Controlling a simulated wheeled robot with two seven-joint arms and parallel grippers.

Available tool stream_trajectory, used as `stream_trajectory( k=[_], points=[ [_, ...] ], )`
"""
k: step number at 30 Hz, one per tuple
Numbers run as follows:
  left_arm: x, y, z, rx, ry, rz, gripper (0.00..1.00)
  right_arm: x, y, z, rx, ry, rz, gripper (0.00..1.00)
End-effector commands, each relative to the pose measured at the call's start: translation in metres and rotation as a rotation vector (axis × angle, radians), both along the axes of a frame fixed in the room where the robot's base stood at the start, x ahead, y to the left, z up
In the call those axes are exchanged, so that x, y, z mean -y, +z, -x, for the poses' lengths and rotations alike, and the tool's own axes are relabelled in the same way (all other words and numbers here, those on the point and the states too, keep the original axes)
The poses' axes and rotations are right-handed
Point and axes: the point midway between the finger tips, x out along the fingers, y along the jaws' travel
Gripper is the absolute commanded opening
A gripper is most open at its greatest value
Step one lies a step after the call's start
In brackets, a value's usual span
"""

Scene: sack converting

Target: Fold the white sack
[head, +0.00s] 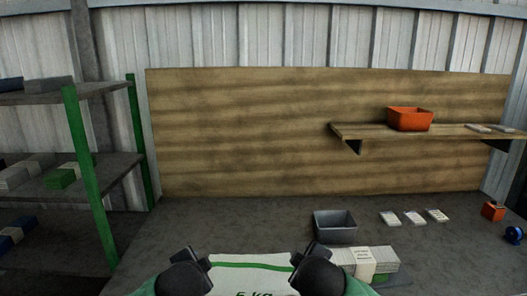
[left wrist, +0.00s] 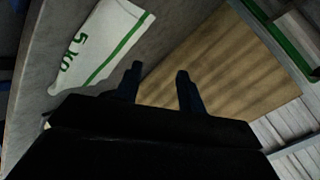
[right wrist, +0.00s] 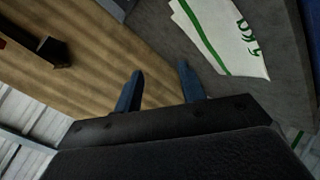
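The white sack (head: 250,274) lies flat on the grey table at the front middle of the head view, with a green stripe and "5 kg" print. Its near part is cut off by the frame and its sides are partly behind my arms. It also shows in the left wrist view (left wrist: 100,45) and the right wrist view (right wrist: 232,35). My left gripper (left wrist: 160,70) is open and empty, apart from the sack. My right gripper (right wrist: 160,72) is open and empty, also apart from the sack. In the head view dark wrist parts hide the fingers.
A grey bin (head: 335,227) stands behind the sack. A stack of banded sacks (head: 368,262) lies just right of it. Several small packets (head: 413,217) lie further back. A shelf (head: 450,133) holds an orange bin (head: 410,120). A green-posted rack (head: 90,180) stands left.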

Motion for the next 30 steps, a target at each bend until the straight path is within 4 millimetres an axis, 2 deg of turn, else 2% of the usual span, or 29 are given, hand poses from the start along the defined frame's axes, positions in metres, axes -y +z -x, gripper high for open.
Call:
stream_trajectory(
  k=[5, 11, 23, 30],
  points=[
    [0.006, -0.011, 0.01, -0.035, 0.054, 0.11, 0.4, 0.001, -0.008, 0.009, -0.04, -0.054, -0.115, 0.4],
    [0.008, -0.039, 0.029, -0.107, 0.13, 0.24, 0.4, 0.009, -0.034, 0.025, -0.118, -0.134, -0.248, 0.4],
    [0.002, -0.115, 0.084, -0.285, 0.285, 0.428, 0.4, 0.034, -0.114, 0.076, -0.303, -0.3, -0.43, 0.4],
    [-0.003, -0.167, 0.129, -0.402, 0.385, 0.511, 0.4, 0.05, -0.17, 0.122, -0.428, -0.408, -0.502, 0.4]
  ],
)
